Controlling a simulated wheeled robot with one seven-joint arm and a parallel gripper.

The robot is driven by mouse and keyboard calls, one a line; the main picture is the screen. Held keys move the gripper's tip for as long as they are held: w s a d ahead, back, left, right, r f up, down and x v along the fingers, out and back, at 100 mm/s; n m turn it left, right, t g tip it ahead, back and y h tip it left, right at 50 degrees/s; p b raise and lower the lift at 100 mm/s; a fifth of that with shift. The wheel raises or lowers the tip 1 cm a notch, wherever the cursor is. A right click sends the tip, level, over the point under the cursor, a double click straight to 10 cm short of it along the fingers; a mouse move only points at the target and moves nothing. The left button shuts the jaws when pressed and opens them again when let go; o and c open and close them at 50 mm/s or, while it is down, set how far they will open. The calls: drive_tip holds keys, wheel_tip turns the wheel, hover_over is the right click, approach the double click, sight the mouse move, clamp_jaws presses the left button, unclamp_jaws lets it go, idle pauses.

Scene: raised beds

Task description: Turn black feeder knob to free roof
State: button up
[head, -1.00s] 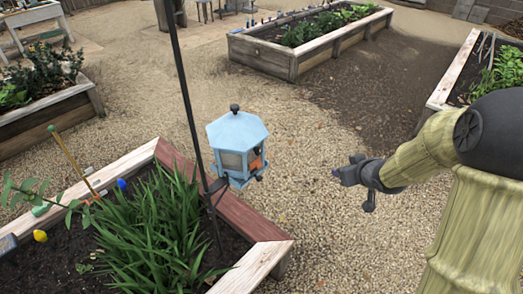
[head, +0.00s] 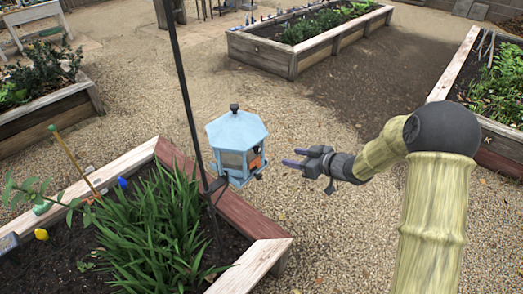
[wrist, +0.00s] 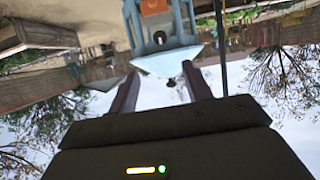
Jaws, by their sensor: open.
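The light blue bird feeder (head: 237,150) hangs on a dark pole in the head view, with a pale window and an orange patch on its side. The black knob (head: 234,107) stands on top of its roof. My gripper (head: 293,158) is open and empty to the right of the feeder, apart from it, fingers pointing left at it. In the wrist view, which is upside down, the feeder (wrist: 161,38) shows ahead. The black knob (wrist: 171,82) shows small below the roof, between the two open fingers (wrist: 164,90) in the picture.
The dark pole (head: 183,90) rises just left of the feeder from a raised bed with a reddish board (head: 226,204) and long green leaves (head: 160,230). Another raised bed (head: 310,50) stands behind. The gravel (head: 330,220) around my arm is clear.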

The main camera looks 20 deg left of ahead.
sight(259, 150)
drive_tip(key=p+x, duration=0.3)
drive_tip(key=x, duration=1.2)
drive_tip(key=shift+a+f, duration=0.3)
drive_tip(key=c, duration=0.9)
